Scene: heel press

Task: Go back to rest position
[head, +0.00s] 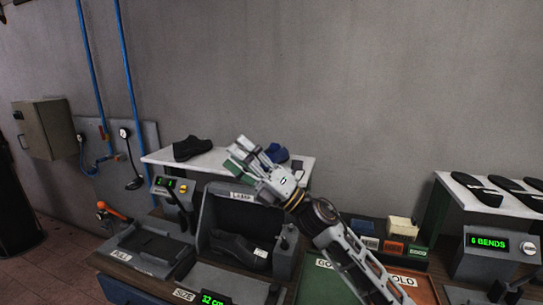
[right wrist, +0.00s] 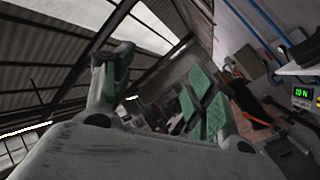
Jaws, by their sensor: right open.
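My right gripper (head: 250,152) is raised above the middle of the bench in the head view, its fingers pointing up and left. It is open, with nothing between its green-padded fingers, which also show in the right wrist view (right wrist: 160,88). A dark shoe (head: 240,248) sits inside the grey machine housing (head: 245,205) below the gripper. A black shoe (head: 192,148) and a blue shoe (head: 277,153) stand on the white shelf (head: 160,156) behind; the gripper partly covers the blue one. My left gripper is not in view.
A pull tester (head: 150,245) with an orange-tipped lever (head: 115,213) stands at left. A bend counter (head: 487,243) and a shelf of soles (head: 476,188) are far right. Space above the bench is free.

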